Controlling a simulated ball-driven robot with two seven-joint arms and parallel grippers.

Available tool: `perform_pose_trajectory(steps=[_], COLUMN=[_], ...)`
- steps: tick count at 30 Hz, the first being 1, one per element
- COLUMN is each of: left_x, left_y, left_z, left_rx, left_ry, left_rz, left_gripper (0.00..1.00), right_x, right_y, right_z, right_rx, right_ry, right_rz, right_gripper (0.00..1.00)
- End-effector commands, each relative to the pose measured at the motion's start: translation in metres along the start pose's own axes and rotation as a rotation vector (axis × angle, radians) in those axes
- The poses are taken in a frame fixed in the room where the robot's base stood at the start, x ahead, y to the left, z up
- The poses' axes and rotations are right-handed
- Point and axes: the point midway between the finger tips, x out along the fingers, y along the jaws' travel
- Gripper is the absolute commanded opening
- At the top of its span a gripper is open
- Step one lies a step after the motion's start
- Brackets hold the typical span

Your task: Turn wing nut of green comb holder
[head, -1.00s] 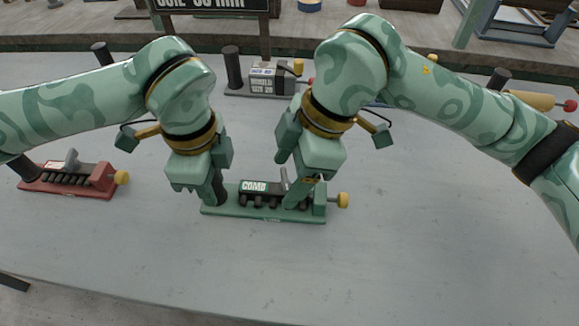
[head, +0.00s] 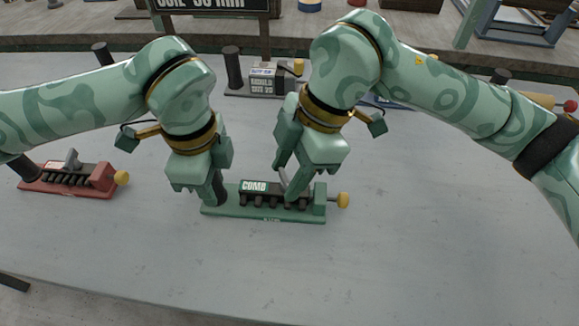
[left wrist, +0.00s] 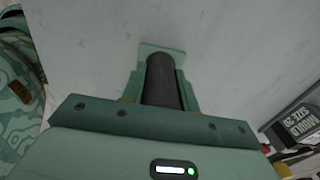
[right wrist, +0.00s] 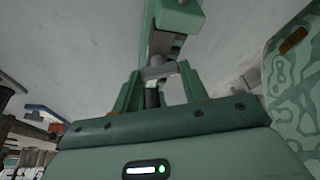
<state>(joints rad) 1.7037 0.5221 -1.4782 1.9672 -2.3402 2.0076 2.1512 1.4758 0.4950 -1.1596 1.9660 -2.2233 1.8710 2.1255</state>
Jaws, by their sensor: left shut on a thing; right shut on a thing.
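The green comb holder (head: 235,211) lies on the grey table in the middle of the head view. It has a dark block labelled COMB, a dark post at its left end and a yellow knob (head: 343,200) at its right end. My left gripper (head: 217,195) is shut on the dark post (left wrist: 162,82), which stands between its fingers in the left wrist view. My right gripper (head: 292,192) is shut on the grey wing nut (right wrist: 158,71), which shows between its fingers in the right wrist view. In the head view the fingers partly hide the nut.
A red holder (head: 50,184) with a yellow knob lies at the left. A grey holder labelled MOULD (head: 262,80) stands behind, between my arms. More holders are partly hidden behind my right arm. The table front and right are clear.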

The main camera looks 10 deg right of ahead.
Motion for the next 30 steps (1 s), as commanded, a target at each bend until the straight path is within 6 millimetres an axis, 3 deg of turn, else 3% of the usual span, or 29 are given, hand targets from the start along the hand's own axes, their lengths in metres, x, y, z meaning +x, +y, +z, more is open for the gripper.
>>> perform_pose_trajectory(steps=[30], left_x=[-0.0002], left_y=[0.0005], left_z=[-0.0003], left_rx=[0.003], left_ry=[0.000], left_rz=[0.001], left_gripper=[0.00], right_x=[-0.0001], right_y=[0.0068], right_z=[-0.0037], right_rx=[-0.879], right_ry=[-0.003], right_rz=[-0.361], right_gripper=[0.21])
